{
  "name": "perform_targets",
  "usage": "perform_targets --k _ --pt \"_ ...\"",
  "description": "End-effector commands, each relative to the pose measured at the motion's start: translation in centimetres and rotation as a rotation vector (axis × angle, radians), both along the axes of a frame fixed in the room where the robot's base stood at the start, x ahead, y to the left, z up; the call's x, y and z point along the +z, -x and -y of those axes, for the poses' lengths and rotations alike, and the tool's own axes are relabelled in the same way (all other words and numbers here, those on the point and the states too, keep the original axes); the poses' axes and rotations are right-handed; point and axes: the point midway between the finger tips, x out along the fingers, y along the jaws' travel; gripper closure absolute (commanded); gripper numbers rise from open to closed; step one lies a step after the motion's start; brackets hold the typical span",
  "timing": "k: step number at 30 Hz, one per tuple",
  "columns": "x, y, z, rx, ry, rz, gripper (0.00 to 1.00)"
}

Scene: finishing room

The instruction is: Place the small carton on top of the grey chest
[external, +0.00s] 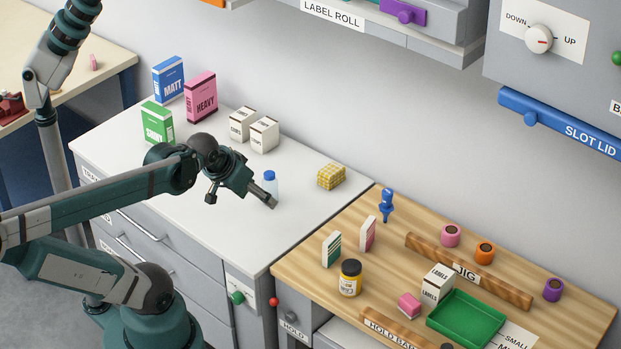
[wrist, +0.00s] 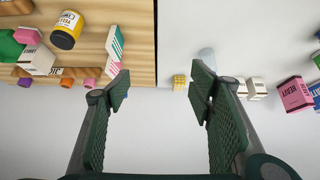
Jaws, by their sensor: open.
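The grey chest (external: 215,210) is a drawer unit with a pale top, left of the wooden bench. I cannot tell which carton is meant. A white carton marked LABELS (external: 436,285) stands on the bench, beside the green tray; it also shows in the wrist view (wrist: 38,62). Two white cartons (external: 264,135) stand close together at the back of the chest top. A slim green-striped carton (external: 332,249) and a slim pink-striped one (external: 368,234) stand on the bench's left part. My gripper (external: 243,197) is open and empty above the chest top, near a clear blue-capped bottle (external: 270,186).
Blue, pink and green boxes (external: 200,98) stand at the chest's back left. A yellow checked block (external: 331,176) lies near its right edge. A yellow jar (external: 350,278), a blue pin, a wooden bar (external: 470,271) and the green tray (external: 466,320) crowd the bench. The chest's front right top is clear.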

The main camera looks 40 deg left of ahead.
Motion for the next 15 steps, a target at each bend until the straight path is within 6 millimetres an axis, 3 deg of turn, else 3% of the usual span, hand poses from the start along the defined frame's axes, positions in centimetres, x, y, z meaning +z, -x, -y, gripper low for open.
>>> perform_targets --k 15 --pt "4.3 -0.3 0.2 -0.001 -0.003 -0.001 0.46"
